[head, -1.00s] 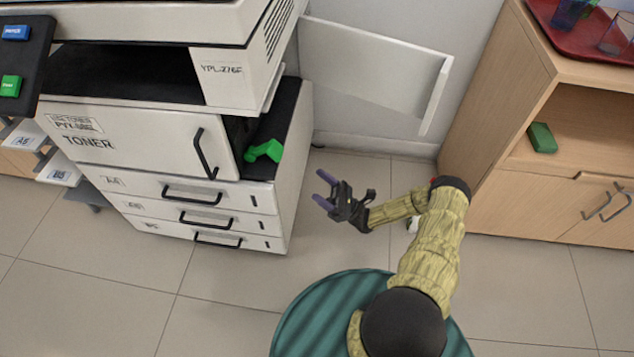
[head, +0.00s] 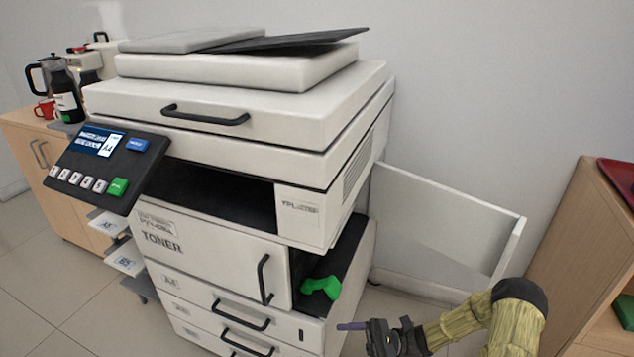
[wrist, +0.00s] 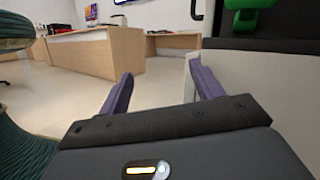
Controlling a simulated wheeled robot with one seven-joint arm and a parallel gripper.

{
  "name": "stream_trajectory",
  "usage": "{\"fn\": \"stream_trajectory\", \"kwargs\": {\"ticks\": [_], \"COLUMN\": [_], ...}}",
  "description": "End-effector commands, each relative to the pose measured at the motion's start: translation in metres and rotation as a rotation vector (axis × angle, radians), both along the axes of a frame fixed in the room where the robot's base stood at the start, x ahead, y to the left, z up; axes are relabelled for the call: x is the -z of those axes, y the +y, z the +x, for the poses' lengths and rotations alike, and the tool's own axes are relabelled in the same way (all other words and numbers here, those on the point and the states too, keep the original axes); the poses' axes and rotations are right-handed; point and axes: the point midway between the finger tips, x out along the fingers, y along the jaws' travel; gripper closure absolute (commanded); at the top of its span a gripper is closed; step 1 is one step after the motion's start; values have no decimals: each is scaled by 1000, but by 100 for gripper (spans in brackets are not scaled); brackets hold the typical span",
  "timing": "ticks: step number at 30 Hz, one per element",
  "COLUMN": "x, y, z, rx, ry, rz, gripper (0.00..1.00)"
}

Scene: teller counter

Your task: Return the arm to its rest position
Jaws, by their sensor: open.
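My gripper (head: 366,326) is at the bottom of the head view, in front of the copier's right side and below the green handle. It is open and empty. In the wrist view my gripper (wrist: 163,85) shows two purple fingers spread apart with nothing between them. My arm (head: 470,325), in a yellow-green sleeve, reaches in from the lower right and bends at the elbow. The copier (head: 240,130) stands with its side door (head: 450,220) swung open. The green handle (head: 320,287) sits in the opening beside the toner panel; it also shows in the wrist view (wrist: 247,15).
A wooden cabinet (head: 575,260) stands at the right with a red tray (head: 620,180) on top. A counter at the left holds a coffee flask (head: 65,92) and a red mug (head: 45,108). In the wrist view, open floor (wrist: 65,85) lies ahead, with wooden desks (wrist: 85,58) beyond.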

Motion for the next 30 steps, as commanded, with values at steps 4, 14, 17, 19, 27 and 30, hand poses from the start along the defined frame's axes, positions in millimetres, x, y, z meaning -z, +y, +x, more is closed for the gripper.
{"fn": "stream_trajectory", "kwargs": {"ticks": [4,14,17,19,27,30], "x": [-8,-23,-30,-36,-67,-81], "y": [9,0,-8,-14,-40,-49], "z": [-21,-59,-67,-71,-82,-84], "rx": [-138,-383,-443,-483,-602,-632], "ry": [-90,-335,-424,-490,-774,-888], "rz": [-209,-633,-750,-829,-1106,-1197], "gripper": [35,35,35,35,35,35]}}
